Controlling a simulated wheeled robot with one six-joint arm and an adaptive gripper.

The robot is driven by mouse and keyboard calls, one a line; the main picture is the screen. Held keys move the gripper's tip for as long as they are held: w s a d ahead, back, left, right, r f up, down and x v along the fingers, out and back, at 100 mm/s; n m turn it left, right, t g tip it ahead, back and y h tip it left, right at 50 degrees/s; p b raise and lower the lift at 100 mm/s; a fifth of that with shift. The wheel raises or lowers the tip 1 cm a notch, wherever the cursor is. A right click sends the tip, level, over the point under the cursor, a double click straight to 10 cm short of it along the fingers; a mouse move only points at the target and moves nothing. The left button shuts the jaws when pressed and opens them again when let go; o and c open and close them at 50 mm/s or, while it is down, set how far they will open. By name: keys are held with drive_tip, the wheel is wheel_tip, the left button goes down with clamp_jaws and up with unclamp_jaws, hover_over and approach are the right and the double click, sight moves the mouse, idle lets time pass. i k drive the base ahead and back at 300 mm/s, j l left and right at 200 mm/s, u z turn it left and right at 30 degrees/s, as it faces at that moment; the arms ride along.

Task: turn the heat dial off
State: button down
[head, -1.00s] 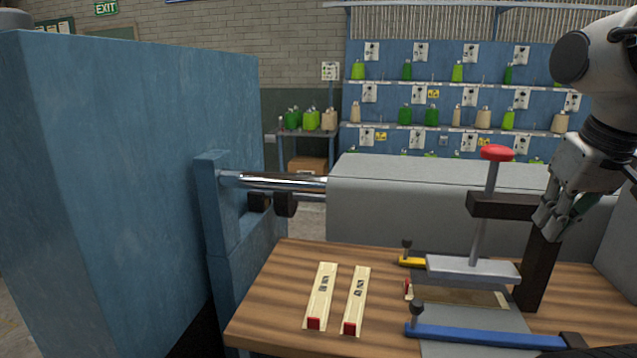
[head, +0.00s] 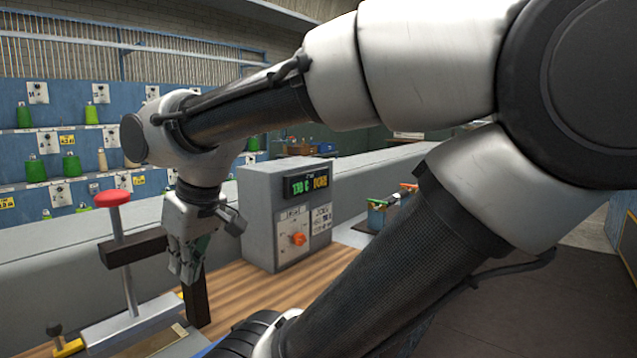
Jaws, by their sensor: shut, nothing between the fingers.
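The heat dial (head: 299,239) is a small orange knob on the front panel of a grey control box (head: 258,222). A lit display (head: 306,184) above it shows green and orange characters, the green ones reading like "130 C". My gripper (head: 187,275) points down to the left of the box, apart from it and from the dial. Its fingers are together and hold nothing. The dial is in clear view, but its pointer markings are too small to read.
A blue container (head: 376,216) with tools is right of the box. Wooden bench top (head: 237,288) shows bare before the box.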

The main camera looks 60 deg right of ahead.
sight(299, 239)
drive_tip(key=k+l+z, duration=0.1)
drive_tip(key=z, duration=0.35)
drive_tip(key=l+z, duration=0.25)
drive_tip(key=z, duration=0.2)
drive_tip(key=l+z, duration=0.25)
drive_tip(key=z, duration=0.25)
